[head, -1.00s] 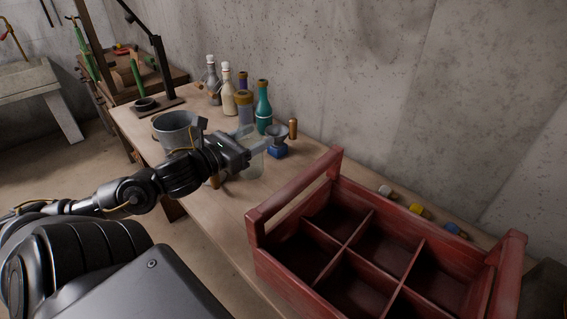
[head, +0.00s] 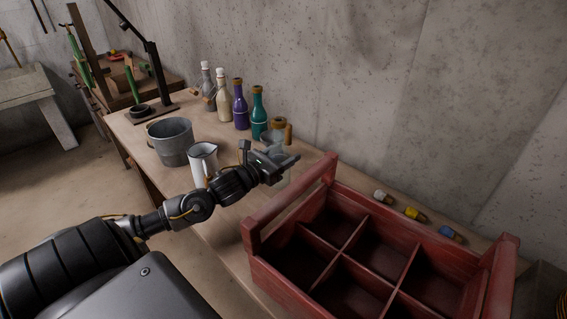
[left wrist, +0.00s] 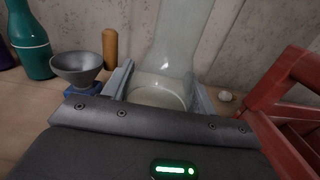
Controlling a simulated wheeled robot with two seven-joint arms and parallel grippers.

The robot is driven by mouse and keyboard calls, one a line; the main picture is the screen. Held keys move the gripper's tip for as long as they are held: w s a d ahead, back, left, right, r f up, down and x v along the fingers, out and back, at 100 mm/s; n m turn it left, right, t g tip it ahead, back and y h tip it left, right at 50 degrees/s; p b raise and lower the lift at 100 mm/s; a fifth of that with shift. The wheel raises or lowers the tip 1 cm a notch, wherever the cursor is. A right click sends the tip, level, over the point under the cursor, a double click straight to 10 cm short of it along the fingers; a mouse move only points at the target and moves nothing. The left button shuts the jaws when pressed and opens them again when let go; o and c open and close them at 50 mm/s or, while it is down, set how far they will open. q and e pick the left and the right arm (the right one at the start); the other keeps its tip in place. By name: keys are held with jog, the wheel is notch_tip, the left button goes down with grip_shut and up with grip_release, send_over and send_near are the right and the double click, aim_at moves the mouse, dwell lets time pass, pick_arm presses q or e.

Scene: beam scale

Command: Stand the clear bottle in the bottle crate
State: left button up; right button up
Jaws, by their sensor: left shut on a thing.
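The clear bottle (left wrist: 180,45) is pale, see-through glass. It stands between the two fingers of my left gripper (head: 284,163), which is shut on it. In the left wrist view its neck runs out of the top edge. In the head view my gripper hides much of it, and a brown top (head: 279,123) shows above. The red wooden bottle crate (head: 290,205) is in front and to the right of the gripper. Its visible compartments look empty. The crate also shows at the right of the left wrist view (left wrist: 285,85). My right gripper is not in view.
A teal bottle (head: 258,113), purple bottle (head: 240,107) and cream bottle (head: 222,100) stand by the wall. A metal bucket (head: 171,145) and white pitcher (head: 203,164) are left of the gripper. A grey funnel (left wrist: 77,68) is close beside it. Small capped items (head: 414,214) lie behind the crate.

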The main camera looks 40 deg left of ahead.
pick_arm(q)
jog(key=f, duration=0.2)
jog(key=f+p, duration=0.1)
jog(key=shift+w, duration=0.25)
jog(key=shift+f, duration=0.2)
jog(key=shift+f, duration=0.1)
jog(key=o, duration=0.8)
jog(key=shift+f, duration=0.15)
jog(key=o, duration=0.4)
jog(key=shift+o, duration=0.2)
